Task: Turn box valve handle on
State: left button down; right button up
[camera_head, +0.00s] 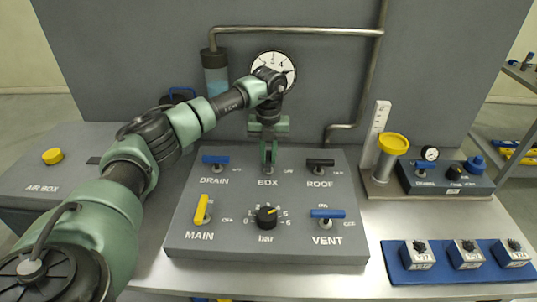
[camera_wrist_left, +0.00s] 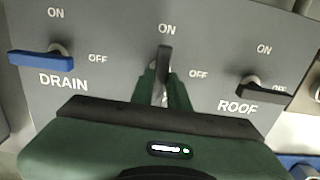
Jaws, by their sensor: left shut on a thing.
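My left gripper (camera_head: 268,158) reaches down over the BOX valve at the top middle of the grey control panel (camera_head: 232,242). In the left wrist view its green fingers (camera_wrist_left: 163,88) are shut around the dark box valve handle (camera_wrist_left: 164,62). The handle stands lengthwise, its far end pointing up toward the ON label, away from the OFF label at its right. In the head view the fingers mostly hide the handle. My right gripper is not in view.
The blue DRAIN handle (camera_head: 216,160) and black ROOF handle (camera_head: 320,162) flank the box valve and lie crosswise. Below are the yellow MAIN handle (camera_head: 202,209), the bar knob (camera_head: 266,216) and the blue VENT handle (camera_head: 328,214). A round gauge (camera_head: 272,65) is behind my wrist.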

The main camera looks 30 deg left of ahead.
aim_at(269, 159)
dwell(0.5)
pick_arm(q)
jog(key=c, duration=1.4)
grip_release()
jog(key=shift+o, duration=0.2)
notch_tip(269, 159, up, 7)
jog(key=shift+w+b, duration=0.1)
jog(key=shift+b, duration=0.95)
jog(key=shift+r, duration=0.45)
